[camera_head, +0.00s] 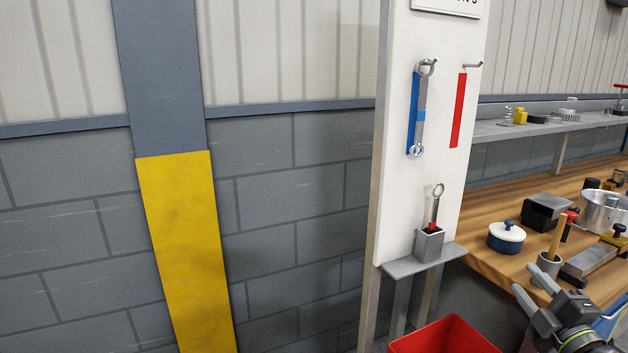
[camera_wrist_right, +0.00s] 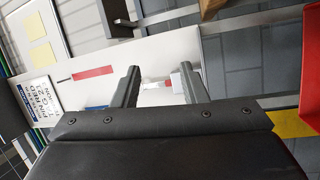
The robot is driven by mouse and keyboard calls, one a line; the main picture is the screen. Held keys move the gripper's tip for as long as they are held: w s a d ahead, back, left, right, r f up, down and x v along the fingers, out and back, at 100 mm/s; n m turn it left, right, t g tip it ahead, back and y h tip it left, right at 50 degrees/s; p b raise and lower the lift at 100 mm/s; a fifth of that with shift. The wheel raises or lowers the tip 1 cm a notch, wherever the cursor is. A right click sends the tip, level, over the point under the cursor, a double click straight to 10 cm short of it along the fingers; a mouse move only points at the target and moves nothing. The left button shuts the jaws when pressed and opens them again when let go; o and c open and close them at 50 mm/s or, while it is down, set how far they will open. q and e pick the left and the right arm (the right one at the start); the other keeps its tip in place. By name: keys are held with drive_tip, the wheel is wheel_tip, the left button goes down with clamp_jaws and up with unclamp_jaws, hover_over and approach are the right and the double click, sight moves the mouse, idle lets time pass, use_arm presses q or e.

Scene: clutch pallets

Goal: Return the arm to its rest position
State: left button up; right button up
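My right gripper (camera_head: 533,287) is at the bottom right of the head view, in front of the workbench. In the right wrist view its two fingers (camera_wrist_right: 160,84) are apart with nothing held between them. My left gripper is not in view.
A white tool board (camera_head: 440,130) carries a hanging wrench (camera_head: 419,110) and a wrench in a grey holder (camera_head: 428,245). A red bin (camera_head: 445,338) stands below. The wooden workbench (camera_head: 490,215) at right holds a blue pot (camera_head: 506,238) and other parts.

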drive_tip(key=s+a+f+m+g+h, duration=0.1)
drive_tip(key=s+f+m+g+h, duration=0.25)
drive_tip(key=s+f+m, duration=0.5)
drive_tip(key=s+a+f+m+g+h, duration=0.1)
drive_tip(key=s+f+m+g+h, duration=0.3)
drive_tip(key=f, duration=0.7)
drive_tip(key=s+a+f+m+g+y, duration=0.2)
drive_tip(key=s+a+f+g, duration=0.25)
drive_tip(key=s, duration=0.45)
drive_tip(key=s+a+f+m+g+y, duration=0.3)
drive_tip(key=s+a+f+g, duration=0.15)
drive_tip(key=s, duration=0.55)
wheel_tip(320, 180, down, 19)
drive_tip(key=d+p, duration=0.2)
drive_tip(key=p, duration=0.3)
drive_tip(key=s+a+f+g+p, duration=0.1)
drive_tip(key=s+f+p, duration=0.3)
drive_tip(key=s+f, duration=0.8)
drive_tip(key=s+g, duration=0.1)
drive_tip(key=s, duration=0.1)
drive_tip(key=shift+s+p, duration=0.35)
drive_tip(key=shift+p, duration=0.05)
